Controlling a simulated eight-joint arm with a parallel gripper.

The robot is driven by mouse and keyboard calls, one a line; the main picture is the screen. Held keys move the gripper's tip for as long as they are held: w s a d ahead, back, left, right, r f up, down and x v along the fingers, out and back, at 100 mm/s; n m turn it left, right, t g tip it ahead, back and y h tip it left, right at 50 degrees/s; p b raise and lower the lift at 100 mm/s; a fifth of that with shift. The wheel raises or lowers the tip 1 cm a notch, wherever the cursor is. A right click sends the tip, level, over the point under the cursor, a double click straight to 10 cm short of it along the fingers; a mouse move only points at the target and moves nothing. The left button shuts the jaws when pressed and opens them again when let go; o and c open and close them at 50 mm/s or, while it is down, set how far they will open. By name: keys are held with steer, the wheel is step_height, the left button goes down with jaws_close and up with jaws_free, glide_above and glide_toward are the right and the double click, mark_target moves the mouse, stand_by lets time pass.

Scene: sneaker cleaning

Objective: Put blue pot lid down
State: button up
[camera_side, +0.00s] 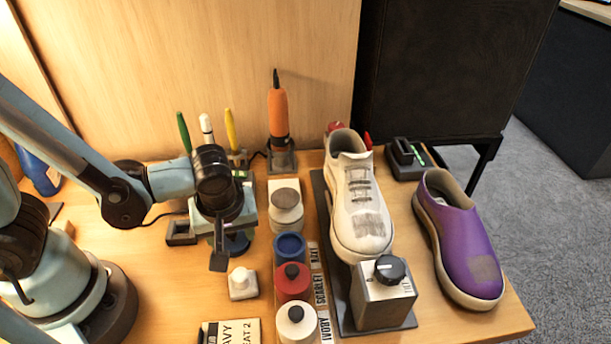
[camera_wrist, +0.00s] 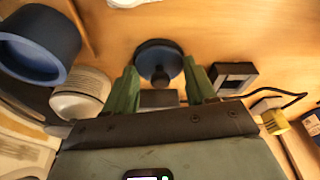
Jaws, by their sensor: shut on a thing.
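The round blue pot lid (camera_wrist: 158,48) with a dark knob is between the green fingers of my gripper (camera_wrist: 160,68) in the wrist view. My gripper is shut on it. In the side view the lid (camera_side: 238,244) is partly hidden behind my gripper (camera_side: 222,246), low over the wooden table left of the pots. I cannot tell whether it touches the table. The open blue pot (camera_side: 289,246) stands to the right of the lid, without a lid on it. It also shows at the upper left of the wrist view (camera_wrist: 36,52).
Red (camera_side: 292,282) and white (camera_side: 297,322) pots stand in front of the blue pot. A small white-knobbed block (camera_side: 242,284) is in front of my gripper. A white sneaker (camera_side: 357,205) and a purple shoe (camera_side: 459,243) are at the right. An orange tool (camera_side: 278,117) stands behind.

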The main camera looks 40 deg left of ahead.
steer(key=o, duration=1)
steer(key=shift+v, duration=6.05)
steer(key=shift+w, duration=0.1)
